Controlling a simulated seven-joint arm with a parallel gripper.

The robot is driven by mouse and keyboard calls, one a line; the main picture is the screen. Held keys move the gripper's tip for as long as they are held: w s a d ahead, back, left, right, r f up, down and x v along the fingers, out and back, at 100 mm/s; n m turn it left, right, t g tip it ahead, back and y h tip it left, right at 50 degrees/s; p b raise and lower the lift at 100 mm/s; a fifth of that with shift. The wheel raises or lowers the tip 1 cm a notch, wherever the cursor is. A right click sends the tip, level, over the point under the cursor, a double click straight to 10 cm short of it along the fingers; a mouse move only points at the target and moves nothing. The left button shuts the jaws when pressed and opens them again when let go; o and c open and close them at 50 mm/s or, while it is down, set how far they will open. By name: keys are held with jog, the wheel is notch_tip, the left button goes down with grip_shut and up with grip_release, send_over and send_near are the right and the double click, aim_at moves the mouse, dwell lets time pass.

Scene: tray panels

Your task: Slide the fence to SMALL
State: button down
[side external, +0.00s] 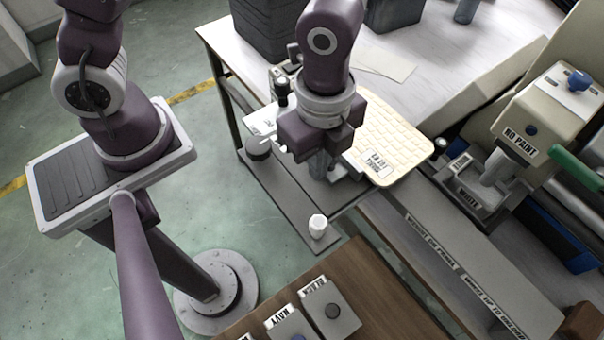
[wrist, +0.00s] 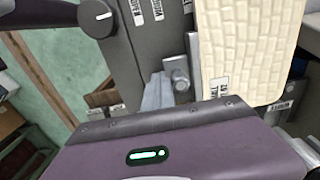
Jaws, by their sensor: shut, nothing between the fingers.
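My gripper (side external: 320,164) points down over a dark grey plate beside a cream woven-pattern panel (side external: 395,135). Its fingers are shut and empty; in the wrist view the gripper (wrist: 158,92) shows as a pale grey wedge. Just right of it is a metal block with a round knob (wrist: 178,74), beside an upright metal strip (wrist: 194,58) along the panel's edge; this looks like the fence. I cannot tell whether the fingers touch the knob. Small white labels (wrist: 136,12) lie on the plate, too small to read. In the side view my gripper mostly hides the fence.
A white knob (side external: 317,227) stands on the plate's near end. A dark round dial (wrist: 97,17) is at upper left in the wrist view. A beige NO PAINT machine (side external: 540,118) stands right. NAVY (side external: 290,325) and BLACK (side external: 330,310) boxes sit on a wooden surface.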

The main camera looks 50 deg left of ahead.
jog(key=shift+w, duration=0.1)
jog(key=shift+s, duration=0.6)
notch_tip(320, 180, up, 7)
dwell(0.3)
jog(key=s+a+r+n+t, duration=0.2)
jog(key=s+a+r+n, duration=0.1)
jog(key=a+r+n, duration=0.3)
jog(key=s+a+r+n+t, duration=0.3)
jog(key=a+r+n, duration=0.3)
jog(key=a+n, duration=0.4)
jog(key=shift+a+n+t, duration=0.2)
jog(key=shift+n+t, duration=0.1)
jog(key=shift+n, duration=0.7)
